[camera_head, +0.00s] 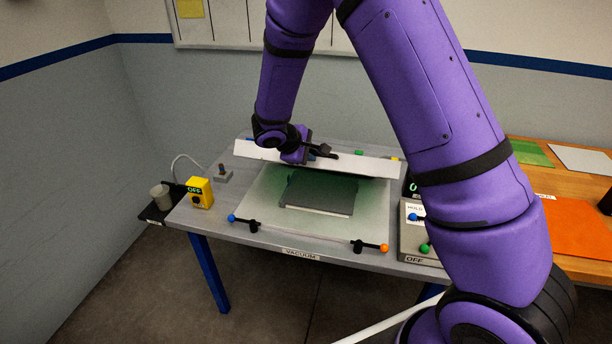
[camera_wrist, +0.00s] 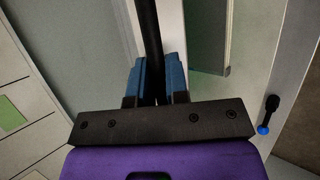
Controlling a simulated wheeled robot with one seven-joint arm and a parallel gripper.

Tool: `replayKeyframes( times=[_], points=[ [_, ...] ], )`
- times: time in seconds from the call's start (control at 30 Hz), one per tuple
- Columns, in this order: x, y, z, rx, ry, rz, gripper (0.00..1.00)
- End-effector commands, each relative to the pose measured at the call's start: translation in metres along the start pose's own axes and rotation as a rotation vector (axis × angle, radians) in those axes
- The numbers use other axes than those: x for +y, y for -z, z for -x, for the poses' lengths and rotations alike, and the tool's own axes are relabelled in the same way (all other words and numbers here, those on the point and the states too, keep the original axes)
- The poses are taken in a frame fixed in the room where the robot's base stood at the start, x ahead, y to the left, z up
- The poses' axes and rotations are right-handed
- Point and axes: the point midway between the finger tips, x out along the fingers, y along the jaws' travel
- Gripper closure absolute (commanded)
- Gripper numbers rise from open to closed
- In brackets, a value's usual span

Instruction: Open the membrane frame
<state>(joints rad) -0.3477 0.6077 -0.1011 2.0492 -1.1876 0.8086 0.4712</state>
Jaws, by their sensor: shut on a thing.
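The membrane frame (camera_head: 350,163) shows as a long pale edge raised above the vacuum table (camera_head: 265,240), tilted up. My gripper (camera_head: 318,152) is at this edge, shut on a black handle bar. In the wrist view my gripper's blue fingertips (camera_wrist: 157,80) close on the black bar (camera_wrist: 149,30). A dark slab (camera_head: 318,193) lies on the light bed below the frame. Two black clamps sit at the front, one with a blue knob (camera_head: 232,218), one with an orange knob (camera_head: 384,248). A blue-knobbed clamp also shows in the wrist view (camera_wrist: 265,128).
A yellow OFF box (camera_head: 200,192) and a small grey switch (camera_head: 222,174) stand at the left. A cup (camera_head: 161,196) sits on a side shelf. A grey control box (camera_head: 418,250) is at the right front. A wooden bench (camera_head: 590,195) with coloured sheets stands at right.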

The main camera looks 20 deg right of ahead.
Motion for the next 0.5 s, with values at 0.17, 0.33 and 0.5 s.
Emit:
replayKeyframes(
  times=[0.17,0.33,0.5],
  points=[
    [0.043,-0.002,0.004,0.001,0.099,0.029,1.00],
    [0.081,-0.003,0.004,-0.001,0.194,0.069,1.00],
    [0.116,-0.001,0.002,0.001,0.272,0.105,1.00]
  ],
)
